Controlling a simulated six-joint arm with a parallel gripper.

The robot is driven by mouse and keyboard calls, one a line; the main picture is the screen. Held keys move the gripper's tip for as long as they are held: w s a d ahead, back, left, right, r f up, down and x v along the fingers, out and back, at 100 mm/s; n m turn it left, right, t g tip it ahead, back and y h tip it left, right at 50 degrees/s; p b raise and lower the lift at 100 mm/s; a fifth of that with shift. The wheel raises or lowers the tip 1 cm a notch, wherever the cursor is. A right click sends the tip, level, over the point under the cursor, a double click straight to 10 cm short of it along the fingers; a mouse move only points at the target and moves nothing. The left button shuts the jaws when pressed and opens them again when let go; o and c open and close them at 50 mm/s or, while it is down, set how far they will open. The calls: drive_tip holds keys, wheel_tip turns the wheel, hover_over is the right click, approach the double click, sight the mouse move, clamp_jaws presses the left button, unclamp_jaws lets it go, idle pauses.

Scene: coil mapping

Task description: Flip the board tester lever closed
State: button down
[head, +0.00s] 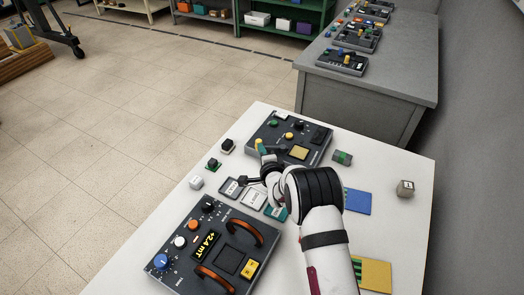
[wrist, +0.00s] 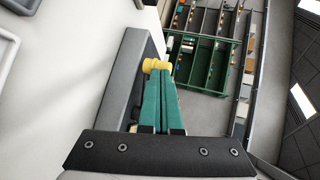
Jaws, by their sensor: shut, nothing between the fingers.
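The board tester (head: 318,134) is a dark box at the back of the white table in the head view. It has a yellow square, a green button and small knobs on top. A yellow knob, seemingly the lever's end (head: 259,142), shows at its near left side. My gripper (head: 262,151) has teal fingers, shut with nothing between them, right by this knob. In the wrist view the yellow knob (wrist: 152,66) appears at the fingertips (wrist: 166,75), with the tester's grey side (wrist: 122,85) to the left. Contact is unclear. My wrist hides part of the lever and tester.
A second dark device (head: 180,258) with orange handles and a display stands in front. Small trays (head: 230,188), small blocks (head: 197,182), a blue card (head: 357,201) and a yellow card (head: 372,274) lie around. A grey table (head: 420,75) with more devices stands behind.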

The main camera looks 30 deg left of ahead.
drive_tip(key=a+m+t+h, duration=0.1)
drive_tip(key=w+m+t+h, duration=0.1)
drive_tip(key=shift+a+m+h, duration=0.3)
drive_tip(key=shift+a, duration=0.05)
drive_tip(key=shift+w+a, duration=0.45)
drive_tip(key=shift+w, duration=0.4)
drive_tip(key=shift+w+a, duration=0.45)
drive_tip(key=shift+w, duration=0.35)
drive_tip(key=shift+w+a, duration=0.2)
drive_tip(key=shift+w, duration=1.15)
drive_tip(key=s+a+r, duration=0.1)
drive_tip(key=s, duration=0.5)
drive_tip(key=s+a+r, duration=0.2)
drive_tip(key=s, duration=0.5)
drive_tip(key=shift+a, duration=0.25)
